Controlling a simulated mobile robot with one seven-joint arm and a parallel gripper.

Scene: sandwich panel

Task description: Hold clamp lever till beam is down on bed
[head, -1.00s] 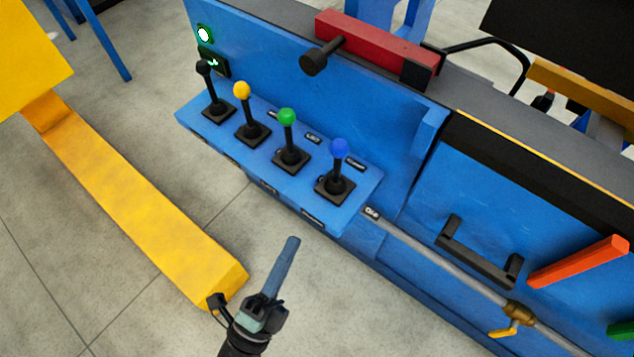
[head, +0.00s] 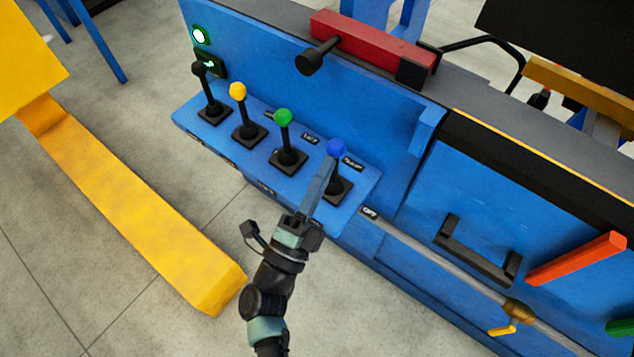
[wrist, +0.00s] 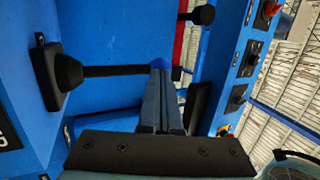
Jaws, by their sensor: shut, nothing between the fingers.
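Four levers stand on a blue shelf: a black-knobbed one (head: 209,92), a yellow (head: 244,114), a green (head: 288,140) and a blue-knobbed lever (head: 336,148) at the right. The labels are too small to read, so I cannot tell which is the clamp lever. My gripper (head: 330,166) is shut and empty, its fingertips at the blue knob. In the wrist view the shut fingers (wrist: 167,78) partly cover the blue knob (wrist: 158,63), whose black shaft (wrist: 112,70) runs left. Whether they touch is unclear. I cannot make out the beam or bed for certain.
A red block (head: 365,42) with a black knob sits on the machine's top. A black handle (head: 475,255) and a pipe with a yellow valve (head: 503,329) are at the right. A yellow post (head: 130,210) lies left.

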